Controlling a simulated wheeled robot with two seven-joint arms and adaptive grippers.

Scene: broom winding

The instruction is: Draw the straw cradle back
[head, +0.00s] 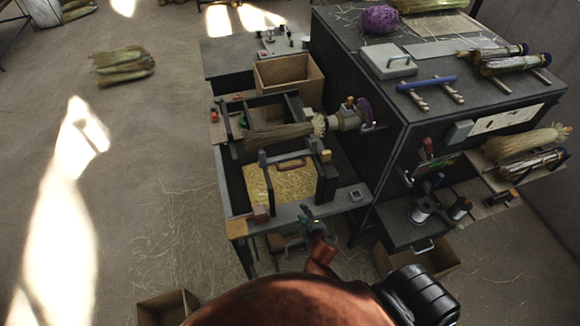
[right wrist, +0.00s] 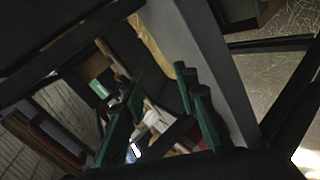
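The straw cradle seems to be the dark frame (head: 327,178) with a reddish-brown handle (head: 291,163) on the workbench; loose yellow straw (head: 268,186) lies in it. A straw bundle (head: 276,137) lies level behind it, its bound end toward the winding head (head: 348,117). My right gripper (head: 308,214) is low in front of the bench's front edge, apart from the handle as far as I can see. In the right wrist view its green fingers (right wrist: 158,95) stand apart with nothing clearly between them. My left gripper is not in view.
A cardboard box (head: 288,77) stands behind the cradle. A dark cabinet (head: 385,100) with tools and brooms on top blocks the right side. The floor at left is mostly clear.

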